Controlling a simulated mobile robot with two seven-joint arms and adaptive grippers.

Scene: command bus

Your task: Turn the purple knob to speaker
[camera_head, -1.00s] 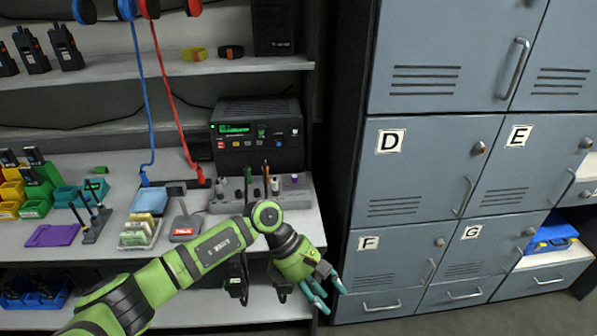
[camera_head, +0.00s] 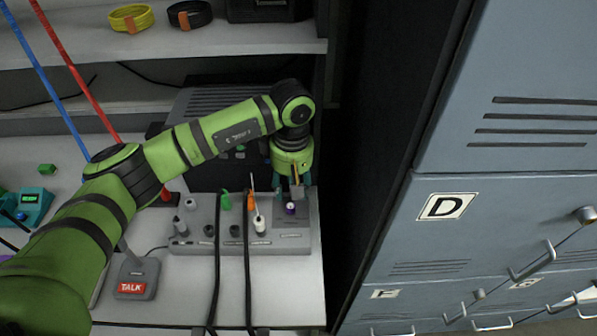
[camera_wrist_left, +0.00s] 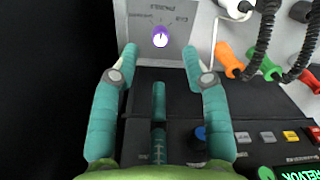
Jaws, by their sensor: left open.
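The purple knob (camera_head: 290,208) stands at the right end of a grey control panel (camera_head: 185,240) on the desk. In the left wrist view the purple knob (camera_wrist_left: 160,38) shows a white mark and has small upside-down labels around it, too blurred to read surely. My left gripper (camera_head: 292,190) points down just over the knob in the head view. In the left wrist view my left gripper (camera_wrist_left: 160,55) is open and empty, with the knob beyond and between its teal fingertips, apparently not touched. My right gripper is in neither view.
Plugs with cords, one green (camera_head: 225,202) and one orange (camera_head: 251,201), stand on the panel left of the knob. A black radio unit (camera_wrist_left: 215,160) sits behind it. A TALK pedestal (camera_head: 134,278) stands front left. Grey lockers (camera_head: 500,240) rise at right.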

